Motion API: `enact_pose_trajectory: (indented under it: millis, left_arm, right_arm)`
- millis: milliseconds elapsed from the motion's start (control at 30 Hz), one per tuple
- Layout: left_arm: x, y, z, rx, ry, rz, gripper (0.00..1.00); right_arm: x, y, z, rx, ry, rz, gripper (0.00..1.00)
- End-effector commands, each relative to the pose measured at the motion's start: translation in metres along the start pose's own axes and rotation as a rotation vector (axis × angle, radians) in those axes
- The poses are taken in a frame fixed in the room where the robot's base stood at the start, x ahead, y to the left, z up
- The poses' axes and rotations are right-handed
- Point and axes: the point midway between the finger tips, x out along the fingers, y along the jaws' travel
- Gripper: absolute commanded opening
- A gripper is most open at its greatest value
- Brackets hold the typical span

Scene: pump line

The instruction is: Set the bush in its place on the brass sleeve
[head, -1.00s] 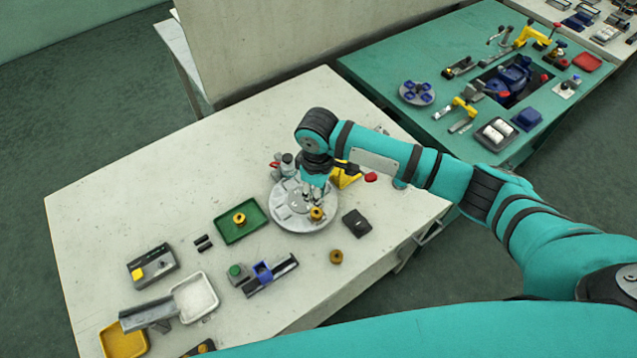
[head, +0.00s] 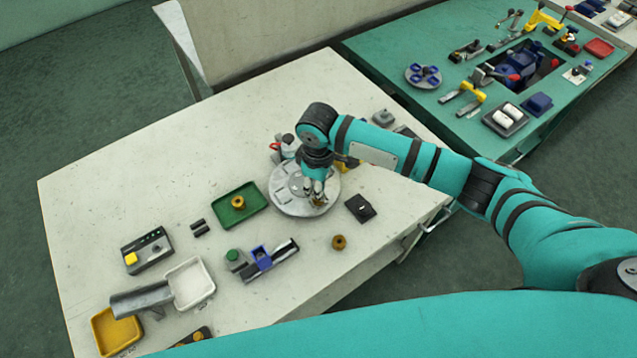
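A small brass-coloured piece (head: 319,202) is on the front edge of a round grey plate (head: 290,208) on the pale table. My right gripper (head: 318,197) points down at this piece, its fingertips around or just over it and partly hiding it. I cannot tell whether the fingers are closed on it. A flanged brass piece (head: 238,202) stands in the green tray left of the plate. A darker brass ring (head: 339,242) lies on the bare table in front of the plate. I cannot tell for certain which is the bush and which the sleeve. My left gripper is out of view.
A dark block (head: 360,208) lies right of the plate. A blue-and-grey fixture (head: 270,260), a white tray (head: 190,282), a yellow tray (head: 117,331) and a control box (head: 147,250) lie front left. The table's back left is clear.

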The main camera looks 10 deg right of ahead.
Motion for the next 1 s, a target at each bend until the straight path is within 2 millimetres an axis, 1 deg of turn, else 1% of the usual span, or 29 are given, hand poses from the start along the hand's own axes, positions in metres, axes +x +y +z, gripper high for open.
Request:
enact_pose_trajectory:
  millis: [567,1000]
  left_arm:
    - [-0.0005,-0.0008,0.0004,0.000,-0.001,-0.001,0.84]
    - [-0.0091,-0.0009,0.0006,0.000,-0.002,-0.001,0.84]
  right_arm:
    - [0.0011,-0.0003,-0.0001,0.000,0.001,-0.001,0.00]
    - [0.0007,-0.0009,0.0008,-0.001,0.001,-0.002,0.00]
